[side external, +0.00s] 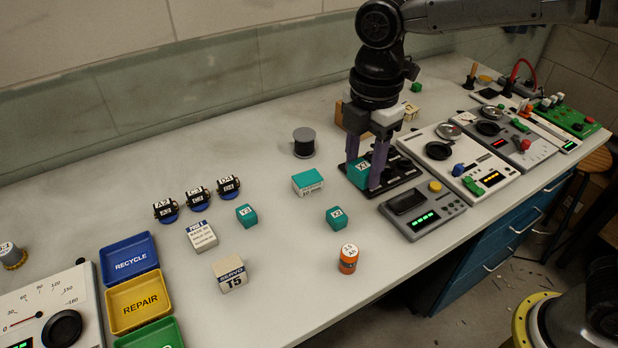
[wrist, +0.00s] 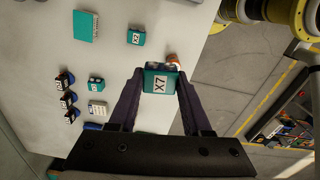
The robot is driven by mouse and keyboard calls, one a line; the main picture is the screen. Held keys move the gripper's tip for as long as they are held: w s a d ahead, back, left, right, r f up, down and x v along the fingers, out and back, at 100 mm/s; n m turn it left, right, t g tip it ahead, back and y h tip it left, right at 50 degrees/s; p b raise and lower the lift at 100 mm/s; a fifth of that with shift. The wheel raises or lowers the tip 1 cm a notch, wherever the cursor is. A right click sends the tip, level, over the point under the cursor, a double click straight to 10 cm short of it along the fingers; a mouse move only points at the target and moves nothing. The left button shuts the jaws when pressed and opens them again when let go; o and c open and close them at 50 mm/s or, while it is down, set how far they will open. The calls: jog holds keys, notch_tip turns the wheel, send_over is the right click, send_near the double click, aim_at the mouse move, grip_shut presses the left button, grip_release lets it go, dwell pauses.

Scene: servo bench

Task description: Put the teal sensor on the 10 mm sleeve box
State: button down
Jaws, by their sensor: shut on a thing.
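My gripper (side external: 365,172) is shut on a teal sensor (side external: 358,171) marked X7, held above the bench in front of a black tray. In the wrist view, the X7 sensor (wrist: 159,84) sits between the fingertips of my gripper (wrist: 158,82). A teal-topped box with a white label (side external: 307,182), which looks like the sleeve box, lies flat on the bench left of my gripper; its size print is too small to read surely. It also shows at the upper left of the wrist view (wrist: 86,26). Its top is bare.
Other teal sensors stand on the bench: X2 (side external: 336,217) and one further left (side external: 246,215). A dark spool (side external: 304,142) stands behind the teal-topped box. An orange cylinder (side external: 348,259) is near the front edge. A grey device (side external: 424,208) stands to the right.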

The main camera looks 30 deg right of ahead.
jog(key=w+d+m, duration=0.1)
jog(key=w+d, duration=0.3)
jog(key=w, duration=0.1)
send_over(308, 177)
jog(key=s, duration=0.1)
jog(key=shift+m, duration=0.3)
jog(key=f, duration=0.9)
jog(key=shift+d+f, duration=0.2)
jog(key=shift+w+a+f, duration=0.2)
jog(key=shift+w+f, duration=0.2)
jog(key=shift+f, duration=0.2)
jog(key=shift+w+f, duration=0.1)
jog(key=shift+f, duration=1.5)
jog(key=shift+f, duration=0.1)
jog(key=shift+c, duration=1.7)
grip_release()
